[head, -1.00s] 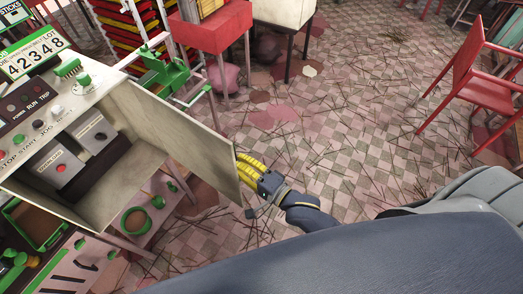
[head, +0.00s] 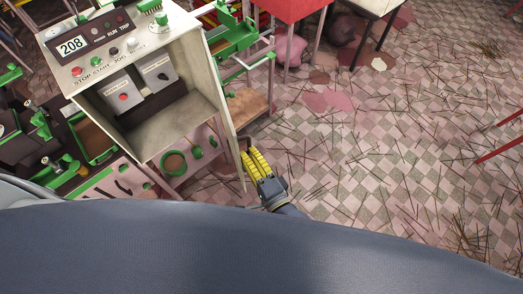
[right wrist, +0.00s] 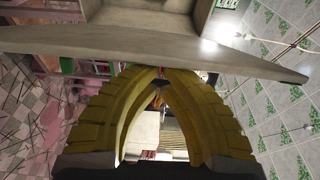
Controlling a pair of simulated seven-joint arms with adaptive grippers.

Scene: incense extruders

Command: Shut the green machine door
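The green-trimmed machine (head: 128,58) stands at the upper left of the head view with its front compartment open. Its plain grey door (head: 226,142) hangs open at the right side and shows as a narrow strip. My right gripper (head: 249,163), with yellow fingers, is at the door's right, outer face near its free end. In the right wrist view the door (right wrist: 130,44) crosses above the fingers. The fingers of my right gripper (right wrist: 160,76) converge to tips that meet close to the door edge; nothing is seen between them. Contact is unclear. My left gripper is not in view.
A red table (head: 292,8) and a metal cart (head: 250,103) stand behind the door. Green-framed trays (head: 93,140) are left of the machine. Tiled floor with scattered sticks (head: 360,150) is open on the right. Red chair parts (head: 500,150) show at the right edge.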

